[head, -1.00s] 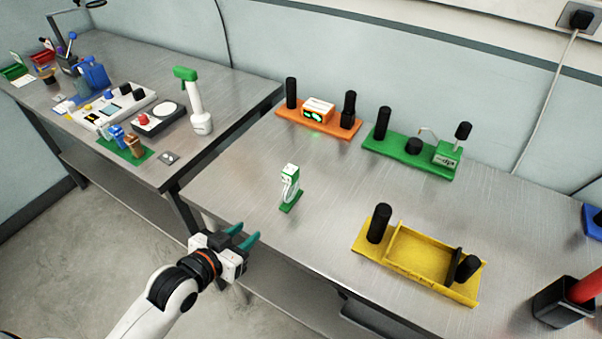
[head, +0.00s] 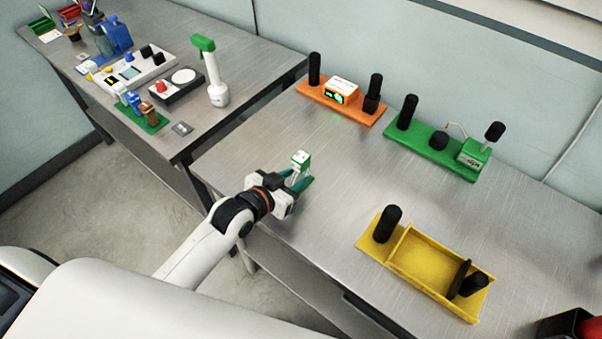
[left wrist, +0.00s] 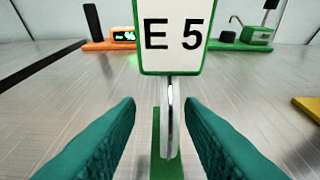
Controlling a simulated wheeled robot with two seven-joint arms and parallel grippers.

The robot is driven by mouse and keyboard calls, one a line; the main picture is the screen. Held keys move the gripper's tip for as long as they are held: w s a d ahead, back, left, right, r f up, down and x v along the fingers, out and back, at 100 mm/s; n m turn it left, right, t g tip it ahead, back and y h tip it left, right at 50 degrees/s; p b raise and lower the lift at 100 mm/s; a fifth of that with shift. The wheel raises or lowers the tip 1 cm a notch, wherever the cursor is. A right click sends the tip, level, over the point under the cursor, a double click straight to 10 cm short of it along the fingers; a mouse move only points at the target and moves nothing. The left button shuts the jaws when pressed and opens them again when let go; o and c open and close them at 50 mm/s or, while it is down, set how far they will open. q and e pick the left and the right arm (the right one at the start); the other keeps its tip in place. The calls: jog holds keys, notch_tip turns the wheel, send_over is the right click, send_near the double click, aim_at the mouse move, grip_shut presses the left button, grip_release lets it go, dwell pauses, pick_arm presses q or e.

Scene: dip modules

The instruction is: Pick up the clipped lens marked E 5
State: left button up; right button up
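The clipped lens marked E 5 (head: 301,160) stands upright on the near table; in the head view my left gripper partly hides it. In the left wrist view its white, green-edged label (left wrist: 174,36) reads "E 5", and the thin lens (left wrist: 170,118) hangs edge-on below it over a green base (left wrist: 158,150). My left gripper (left wrist: 164,112) is open, its two teal fingers on either side of the lens with gaps on both sides. In the head view my left gripper (head: 298,183) is at the lens. My right gripper is not in view.
An orange module (head: 322,103), a green module (head: 425,151) and a yellow tray module (head: 405,274) stand on the same table, apart from the lens. A second table at the left holds a green-and-white hand tool (head: 217,92) and several devices. Bare tabletop surrounds the lens.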

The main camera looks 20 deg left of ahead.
aim_at(305, 173)
pick_arm(q)
jog(key=x, duration=0.3)
jog(key=shift+w+d+r+p, duration=0.15)
jog(key=shift+w+d+p, duration=0.15)
jog(key=shift+d+p, duration=0.1)
jog(key=shift+w+d+f, duration=0.1)
jog(key=shift+w+f, duration=0.1)
jog(key=shift+w, duration=0.1)
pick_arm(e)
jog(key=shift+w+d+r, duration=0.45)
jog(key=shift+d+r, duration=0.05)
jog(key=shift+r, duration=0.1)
pick_arm(q)
jog(key=shift+c, duration=0.4)
grip_shut()
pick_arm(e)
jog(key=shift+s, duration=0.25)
